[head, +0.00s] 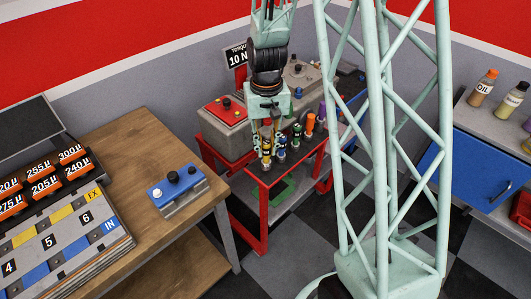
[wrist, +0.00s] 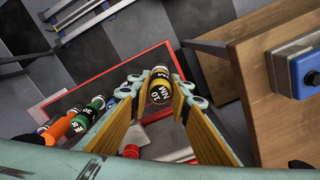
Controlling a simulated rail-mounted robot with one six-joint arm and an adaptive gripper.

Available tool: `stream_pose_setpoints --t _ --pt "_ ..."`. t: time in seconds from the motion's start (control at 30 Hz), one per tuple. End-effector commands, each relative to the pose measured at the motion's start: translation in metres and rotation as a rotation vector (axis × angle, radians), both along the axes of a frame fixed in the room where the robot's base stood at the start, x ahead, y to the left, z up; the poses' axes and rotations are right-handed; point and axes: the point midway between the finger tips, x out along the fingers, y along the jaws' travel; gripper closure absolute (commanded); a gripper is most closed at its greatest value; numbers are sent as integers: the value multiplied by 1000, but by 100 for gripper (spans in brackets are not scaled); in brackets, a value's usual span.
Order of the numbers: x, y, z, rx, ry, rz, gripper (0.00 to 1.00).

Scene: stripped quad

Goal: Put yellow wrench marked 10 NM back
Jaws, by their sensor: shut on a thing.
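The yellow wrench (wrist: 160,88) has a black band with "10 NM", which reads upside down in the wrist view. It sits between the two fingers of my gripper (wrist: 157,98), which is shut on it. In the head view my gripper (head: 267,142) points down at the front left corner of the red stand (head: 262,187), and the wrench's yellow and black end (head: 266,162) shows at the fingertips. I cannot tell whether the wrench touches the stand. A sign with "10 N" (head: 237,57) stands behind, partly hidden by my arm.
Blue (head: 281,153), green (head: 297,134), orange (head: 310,124) and purple (head: 322,110) handled wrenches stand in a row right of my gripper. A grey tester with a red panel (head: 224,110) is close on the left. A wooden bench (head: 150,130) stands further left.

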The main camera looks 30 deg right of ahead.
Motion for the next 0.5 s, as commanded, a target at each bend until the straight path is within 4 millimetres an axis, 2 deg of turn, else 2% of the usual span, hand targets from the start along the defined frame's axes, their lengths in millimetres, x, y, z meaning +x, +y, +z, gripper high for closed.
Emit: stream_pose_setpoints --t 0.23,0.37,0.5 --pt "1 0 0 0 -1 0 95" --pt "9 -2 -1 0 -1 0 95" --pt "8 -2 -14 0 1 0 95"
